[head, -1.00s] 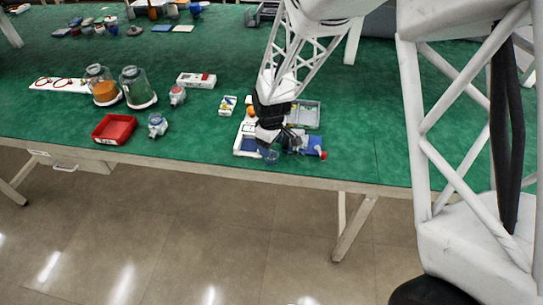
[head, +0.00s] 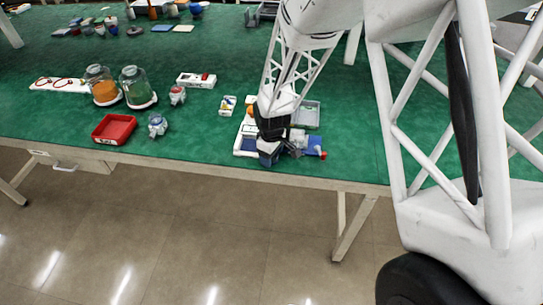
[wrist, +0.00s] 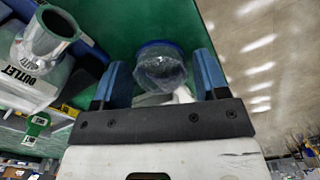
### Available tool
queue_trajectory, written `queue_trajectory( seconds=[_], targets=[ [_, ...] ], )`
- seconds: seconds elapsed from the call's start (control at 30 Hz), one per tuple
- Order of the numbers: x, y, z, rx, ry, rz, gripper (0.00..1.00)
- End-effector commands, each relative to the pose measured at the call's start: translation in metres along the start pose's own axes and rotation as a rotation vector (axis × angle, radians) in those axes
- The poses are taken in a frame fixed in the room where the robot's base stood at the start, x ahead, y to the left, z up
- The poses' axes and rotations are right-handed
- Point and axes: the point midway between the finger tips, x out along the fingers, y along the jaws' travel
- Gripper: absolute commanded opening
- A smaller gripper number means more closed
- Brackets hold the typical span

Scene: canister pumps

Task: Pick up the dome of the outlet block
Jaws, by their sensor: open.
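In the wrist view the clear dome (wrist: 160,68), with a blue rim at its far side, shows between the two blue fingers of my gripper (wrist: 160,75). The fingers are spread, one on each side of it; I cannot tell whether they touch it. The outlet block (wrist: 38,75), grey with an OUTLET label and a round open pipe, is at the left of the wrist view, apart from the dome. In the head view my gripper (head: 268,154) is low at the table's front edge and hides the dome.
A blue part with a red end (head: 317,148) lies right of my gripper. A grey tray (head: 306,115) stands behind it. The green table (head: 365,140) is clear at right.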

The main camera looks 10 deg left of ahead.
Motion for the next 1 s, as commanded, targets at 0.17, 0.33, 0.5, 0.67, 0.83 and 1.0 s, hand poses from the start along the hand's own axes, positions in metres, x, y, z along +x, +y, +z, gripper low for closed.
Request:
queue_trajectory(
  seconds=[0.17,0.33,0.5,0.67,0.83,1.0],
  targets=[
    [0.0,0.0,0.0,0.0,0.0,0.0,0.65],
    [0.0,0.0,0.0,0.0,0.0,0.0,0.39],
    [0.0,0.0,0.0,0.0,0.0,0.0,0.33],
    [0.0,0.0,0.0,0.0,0.0,0.0,0.32],
    [-0.002,0.0,0.0,0.0,0.0,0.0,0.32],
    [-0.011,0.0,0.0,0.0,0.001,0.001,0.32]
  ],
)
